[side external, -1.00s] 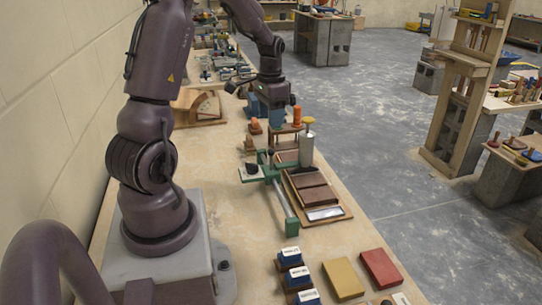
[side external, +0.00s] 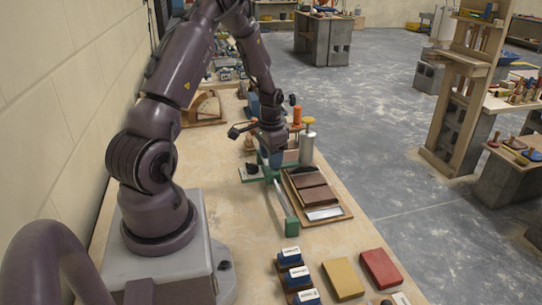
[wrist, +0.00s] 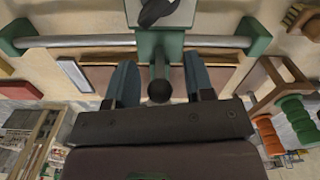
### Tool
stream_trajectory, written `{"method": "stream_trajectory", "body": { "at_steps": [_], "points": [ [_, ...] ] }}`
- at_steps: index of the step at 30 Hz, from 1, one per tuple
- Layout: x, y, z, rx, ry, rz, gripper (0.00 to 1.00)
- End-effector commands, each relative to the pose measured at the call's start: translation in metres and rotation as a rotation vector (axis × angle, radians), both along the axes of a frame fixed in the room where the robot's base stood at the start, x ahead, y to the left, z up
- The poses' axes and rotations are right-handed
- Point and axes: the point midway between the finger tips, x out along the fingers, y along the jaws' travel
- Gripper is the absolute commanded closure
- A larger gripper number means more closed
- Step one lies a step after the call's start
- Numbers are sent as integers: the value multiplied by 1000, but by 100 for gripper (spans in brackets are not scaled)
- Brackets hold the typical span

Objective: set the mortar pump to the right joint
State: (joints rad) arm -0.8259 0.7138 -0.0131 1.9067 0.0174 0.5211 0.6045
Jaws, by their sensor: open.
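A green carriage (wrist: 160,45), seemingly the mortar pump, sits on a silver rail (wrist: 90,41) with green end blocks. It has a black lever (wrist: 155,12) and a round dark knob (wrist: 160,91) on a green arm. In the side view the carriage (side external: 253,173) is partly hidden by my gripper (side external: 275,162). In the wrist view my gripper (wrist: 159,80) is open, with one blue finger on each side of the knob and gaps showing. Brown bricks (side external: 316,196) lie beside the rail; the joints near my gripper are largely hidden.
A silver cylinder with a yellow top (side external: 307,147) stands close to my gripper. An orange spool (side external: 297,115) is behind it. Blue blocks (side external: 295,277), a yellow block (side external: 343,279) and a red block (side external: 380,268) lie near the front. Bare tabletop (side external: 225,205) lies left of the rail.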

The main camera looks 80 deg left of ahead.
Motion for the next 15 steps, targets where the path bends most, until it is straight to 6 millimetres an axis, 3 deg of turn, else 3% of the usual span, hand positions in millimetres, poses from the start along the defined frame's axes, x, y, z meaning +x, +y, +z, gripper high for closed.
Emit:
{"method": "stream_trajectory", "body": {
  "at_steps": [2,9,15],
  "points": [
    [0,0,0,0,0,0,52],
    [0,0,1,0,0,0,100],
    [0,8,0,1,-1,3,100]
  ]
}}
